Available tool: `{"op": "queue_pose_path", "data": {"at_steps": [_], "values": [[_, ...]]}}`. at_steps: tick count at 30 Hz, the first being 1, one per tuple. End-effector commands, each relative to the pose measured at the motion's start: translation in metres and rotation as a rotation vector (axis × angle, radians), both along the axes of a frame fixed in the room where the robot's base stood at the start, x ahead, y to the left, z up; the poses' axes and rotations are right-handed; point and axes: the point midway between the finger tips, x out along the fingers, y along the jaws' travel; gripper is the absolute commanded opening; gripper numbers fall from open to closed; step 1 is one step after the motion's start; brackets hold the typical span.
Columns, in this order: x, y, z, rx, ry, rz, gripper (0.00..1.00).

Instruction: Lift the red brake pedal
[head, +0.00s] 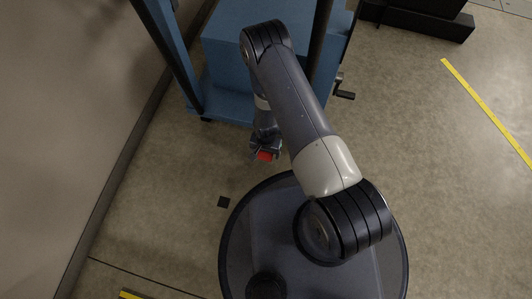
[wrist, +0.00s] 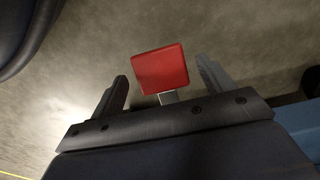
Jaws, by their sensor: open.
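The red brake pedal (wrist: 161,69) shows in the wrist view as a red, nearly square pad on a short grey metal stem. In the head view it is a small red patch (head: 265,156) at the end of my arm, low in front of the blue machine. My gripper (wrist: 162,84) is open, with one finger on each side of the pedal. Gaps show between the pedal and both fingers. The stem's lower end is hidden behind the gripper body. In the head view my gripper (head: 265,150) partly covers the pedal.
The blue machine (head: 225,75) with dark posts stands behind the pedal. A black crank handle (head: 344,95) sticks out at its right. A wall (head: 80,110) runs along the left. The floor (head: 420,150) at right is clear, with a yellow line (head: 485,110).

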Motion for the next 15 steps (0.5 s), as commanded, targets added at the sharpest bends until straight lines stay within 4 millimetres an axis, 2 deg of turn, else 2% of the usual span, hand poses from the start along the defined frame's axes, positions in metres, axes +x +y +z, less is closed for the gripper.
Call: {"op": "queue_pose_path", "data": {"at_steps": [11, 15], "values": [[0.0006, 0.0001, -0.0052, 0.001, -0.001, 0.000, 0.76], [0.0004, 0.0000, -0.0052, 0.001, -0.001, 0.000, 0.64]]}}
